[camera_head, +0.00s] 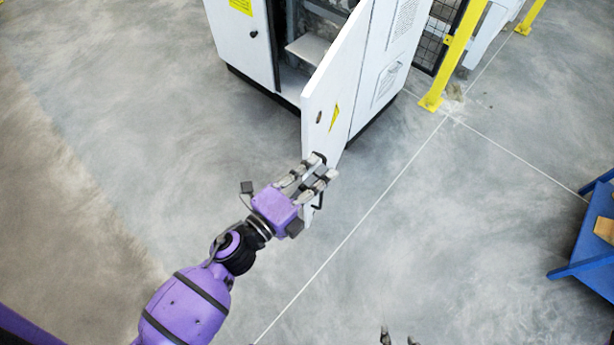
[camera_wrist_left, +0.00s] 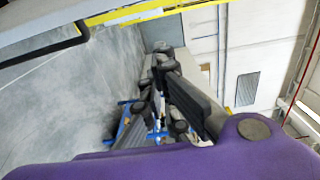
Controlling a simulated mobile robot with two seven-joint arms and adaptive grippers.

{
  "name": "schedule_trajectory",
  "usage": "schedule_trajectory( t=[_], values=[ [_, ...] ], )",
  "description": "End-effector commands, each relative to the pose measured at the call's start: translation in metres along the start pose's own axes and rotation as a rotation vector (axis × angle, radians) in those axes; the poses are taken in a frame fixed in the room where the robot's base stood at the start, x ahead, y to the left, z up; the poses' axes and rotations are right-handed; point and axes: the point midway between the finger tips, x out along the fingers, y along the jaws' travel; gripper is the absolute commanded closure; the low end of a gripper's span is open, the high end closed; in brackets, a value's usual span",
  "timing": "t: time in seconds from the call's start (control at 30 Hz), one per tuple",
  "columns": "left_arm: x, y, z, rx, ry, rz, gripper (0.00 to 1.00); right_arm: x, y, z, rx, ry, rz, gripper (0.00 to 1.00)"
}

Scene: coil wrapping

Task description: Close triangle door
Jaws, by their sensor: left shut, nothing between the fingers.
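The triangle door (camera_head: 338,80) is a white cabinet door with a yellow triangle label (camera_head: 334,117). It stands swung open, its free edge pointing toward me. My left gripper (camera_head: 322,170) is at the lower front end of the door in the head view, its fingers overlapping it. The fingers are shut with nothing between them. I cannot tell whether they touch the door. In the left wrist view the dark fingers (camera_wrist_left: 165,85) show with floor and a wall beyond. Only the fingertips of my right gripper (camera_head: 398,339) show at the bottom edge of the head view.
The white cabinet (camera_head: 242,45) is open beside the door, with a shelf (camera_head: 308,48) inside. A yellow post (camera_head: 455,55) and mesh fence stand at its right. A blue table (camera_head: 590,240) is at the right edge. The grey floor around the gripper is clear.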

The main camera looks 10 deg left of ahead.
Motion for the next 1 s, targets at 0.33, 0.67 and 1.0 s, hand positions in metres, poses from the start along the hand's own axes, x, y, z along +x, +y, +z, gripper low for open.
schedule_trajectory(
  t=[0.33, 0.67, 1.0],
  values=[
    [0.046, 0.001, 0.018, 0.001, -0.004, 0.004, 1.0, -0.004, 0.001, -0.002, 0.0, 0.001, 0.001, 0.6],
    [0.038, 0.001, 0.038, -0.002, -0.002, 0.002, 1.0, -0.005, 0.002, 0.0, -0.001, -0.003, 0.002, 0.6],
    [0.038, 0.001, 0.04, -0.002, -0.001, 0.002, 1.0, -0.004, 0.002, 0.001, -0.001, -0.004, 0.002, 0.6]
  ],
)
